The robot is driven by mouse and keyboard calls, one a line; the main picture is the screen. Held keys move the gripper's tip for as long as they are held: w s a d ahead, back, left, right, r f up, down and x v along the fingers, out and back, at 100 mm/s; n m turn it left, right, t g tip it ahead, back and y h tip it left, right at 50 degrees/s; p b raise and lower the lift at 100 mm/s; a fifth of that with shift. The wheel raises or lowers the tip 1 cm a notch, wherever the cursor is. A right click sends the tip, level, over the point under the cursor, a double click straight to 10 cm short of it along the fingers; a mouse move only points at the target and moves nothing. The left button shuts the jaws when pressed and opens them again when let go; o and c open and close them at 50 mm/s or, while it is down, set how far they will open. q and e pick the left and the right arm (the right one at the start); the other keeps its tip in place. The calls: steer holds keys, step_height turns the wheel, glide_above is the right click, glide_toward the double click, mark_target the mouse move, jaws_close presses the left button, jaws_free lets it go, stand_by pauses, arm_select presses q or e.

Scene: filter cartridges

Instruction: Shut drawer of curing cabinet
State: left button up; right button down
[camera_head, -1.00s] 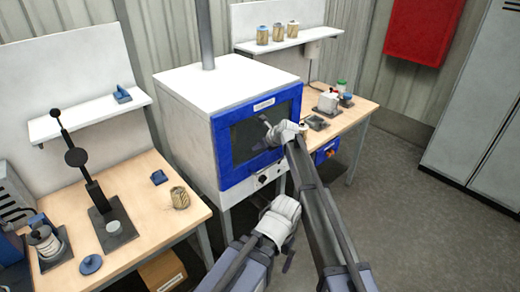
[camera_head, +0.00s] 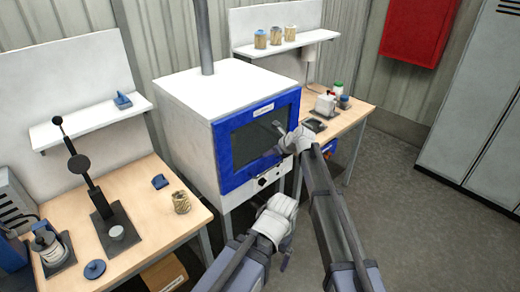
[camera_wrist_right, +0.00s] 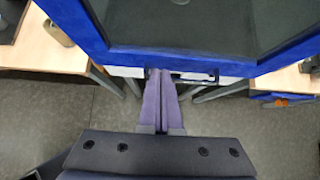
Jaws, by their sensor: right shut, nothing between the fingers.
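The curing cabinet is a white box (camera_head: 185,125) with a blue-framed dark window (camera_head: 250,145) in front. Below the frame is a white strip with a dark knob (camera_head: 262,182). In the head view the blue front looks close to flush; I cannot tell how far any drawer stands out. My right gripper (camera_head: 278,126) is shut and empty in front of the cabinet. In the right wrist view its fingers (camera_wrist_right: 158,74) point at the white strip under the blue frame, beside a dark bar (camera_wrist_right: 205,78); contact is unclear. My left gripper (camera_head: 286,261) hangs low, its jaws unclear.
Another bench (camera_head: 345,117) stands to the right with small containers. A grey locker (camera_head: 475,110) is at far right. Open floor (camera_head: 430,230) lies at right.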

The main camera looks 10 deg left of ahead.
steer(key=p+v, duration=0.3)
steer(key=v, duration=0.3)
steer(key=shift+d+f, duration=0.1)
steer(key=s+d+f+n+g+h, duration=0.2)
steer(key=s+d+f+n+h, duration=0.15)
steer(key=s+d+n, duration=1.05)
steer(key=s+d+f+n+g+h, duration=0.2)
steer(key=s+d+f+n+h, duration=0.15)
steer(key=s+d+n, duration=1.1)
steer(key=s+a+f+b, duration=0.3)
steer(key=s+a+b, duration=0.1)
steer(key=a, duration=0.2)
steer(key=s+a+f+g+h+b, duration=0.1)
steer(key=s+a+f+b, duration=0.3)
steer(key=a, duration=0.3)
steer(key=shift+s+f+n+g, duration=0.3)
steer(key=shift+s+n, duration=0.05)
steer(key=shift+s, duration=0.15)
